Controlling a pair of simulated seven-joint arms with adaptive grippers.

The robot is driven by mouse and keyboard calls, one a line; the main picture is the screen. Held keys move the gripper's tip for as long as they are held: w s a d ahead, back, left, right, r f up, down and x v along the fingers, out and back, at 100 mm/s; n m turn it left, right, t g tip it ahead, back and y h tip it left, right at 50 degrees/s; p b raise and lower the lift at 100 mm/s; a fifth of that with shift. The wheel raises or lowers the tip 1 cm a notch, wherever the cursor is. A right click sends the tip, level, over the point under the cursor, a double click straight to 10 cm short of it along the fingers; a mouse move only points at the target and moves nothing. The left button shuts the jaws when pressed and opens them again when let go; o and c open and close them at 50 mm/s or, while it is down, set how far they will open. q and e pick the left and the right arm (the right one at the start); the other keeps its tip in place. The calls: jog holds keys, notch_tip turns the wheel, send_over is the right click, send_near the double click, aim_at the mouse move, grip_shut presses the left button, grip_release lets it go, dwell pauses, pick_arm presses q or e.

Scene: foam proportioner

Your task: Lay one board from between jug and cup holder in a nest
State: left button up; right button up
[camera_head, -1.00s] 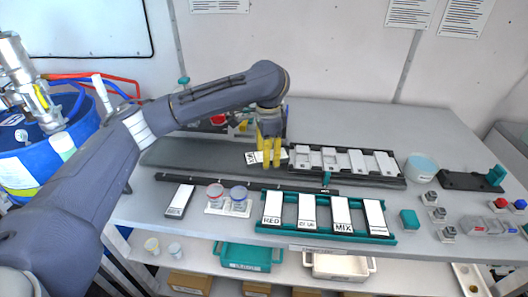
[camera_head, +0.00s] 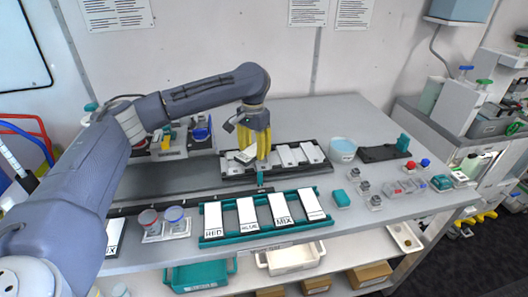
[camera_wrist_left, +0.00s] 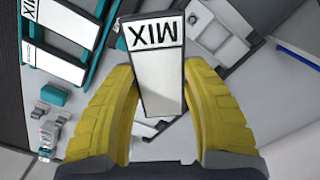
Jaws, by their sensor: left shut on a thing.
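My left gripper (camera_head: 262,157) is shut on a white board (camera_head: 245,156) with dark edges. In the left wrist view this board (camera_wrist_left: 157,75) reads MIX and sits between the yellow fingers (camera_wrist_left: 157,125). It is held tilted over the left part of a black tray with nests (camera_head: 238,172). Pale rectangles show in the tray's other nests; the left end is partly hidden by the board and fingers. The cup holder (camera_head: 178,232) carries a red-topped and a blue-topped cup. Another labelled board (camera_head: 111,236) lies left of it. I cannot tell which thing is the jug. My right gripper is out of view.
A teal rack (camera_head: 262,232) with several labelled boards stands in front of the black tray. A dark rail (camera_head: 205,197) runs between them. A whitish tub (camera_head: 342,148) stands right of the tray. Small blocks and red and blue buttons lie further right.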

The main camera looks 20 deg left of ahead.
aim_at(234, 163)
pick_arm(q)
jog(key=a+n, duration=0.2)
jog(key=w+a+f+n, duration=0.1)
jog(key=a+n, duration=0.2)
jog(key=a+f+n, duration=0.1)
jog(key=a+n, duration=0.1)
jog(key=n, duration=0.1)
jog(key=shift+w+a, duration=0.2)
jog(key=shift+a, duration=0.15)
jog(key=shift+w+a+f+n, duration=0.1)
jog(key=shift+a+f+n, duration=0.1)
jog(key=shift+a+n, duration=0.7)
jog(key=shift+f, duration=2.2)
jog(key=shift+f, duration=0.2)
jog(key=shift+f, duration=0.35)
jog(key=o, duration=1.6)
